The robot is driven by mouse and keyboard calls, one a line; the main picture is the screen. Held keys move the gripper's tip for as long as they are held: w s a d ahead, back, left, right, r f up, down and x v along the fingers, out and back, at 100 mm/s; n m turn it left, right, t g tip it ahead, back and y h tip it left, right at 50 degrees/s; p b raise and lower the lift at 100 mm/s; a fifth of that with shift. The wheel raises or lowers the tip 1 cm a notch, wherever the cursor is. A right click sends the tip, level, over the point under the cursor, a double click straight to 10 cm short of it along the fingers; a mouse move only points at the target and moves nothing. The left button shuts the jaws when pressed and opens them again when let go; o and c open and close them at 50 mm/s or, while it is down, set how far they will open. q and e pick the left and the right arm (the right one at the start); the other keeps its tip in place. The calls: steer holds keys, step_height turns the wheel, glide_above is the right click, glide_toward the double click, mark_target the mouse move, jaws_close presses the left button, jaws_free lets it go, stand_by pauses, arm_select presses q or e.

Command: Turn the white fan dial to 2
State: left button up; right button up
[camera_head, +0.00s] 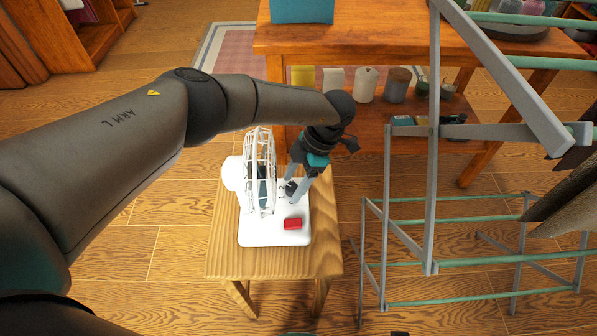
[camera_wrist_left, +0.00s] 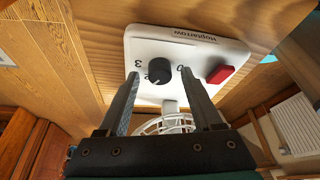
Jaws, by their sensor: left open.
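The white fan (camera_head: 262,168) stands on a small wooden table, its white base (camera_head: 262,236) carrying a red button (camera_head: 292,223) and a black dial. In the left wrist view the dial (camera_wrist_left: 160,71) shows round and dark, with a 3 on its left and a 0 on its right. A small light mark sits at its lower edge; which number it points to I cannot tell. My left gripper (camera_head: 292,193) reaches down over the base from above. Its fingers (camera_wrist_left: 160,82) are open, one on each side of the dial in the picture; contact is unclear. My right gripper is not in view.
The small wooden table (camera_head: 228,262) has bare wood at its front. A metal drying rack (camera_head: 434,180) stands close on the right. A larger wooden table (camera_head: 385,40) with jars on its lower shelf is behind. The fan's cage is left of my gripper.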

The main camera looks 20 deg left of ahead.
arm_select(q)
steer(key=shift+w+d+r, duration=0.1)
steer(key=shift+r, duration=0.2)
steer(key=p+v, duration=0.3)
steer(key=v, duration=1.1)
steer(key=shift+r, duration=0.3)
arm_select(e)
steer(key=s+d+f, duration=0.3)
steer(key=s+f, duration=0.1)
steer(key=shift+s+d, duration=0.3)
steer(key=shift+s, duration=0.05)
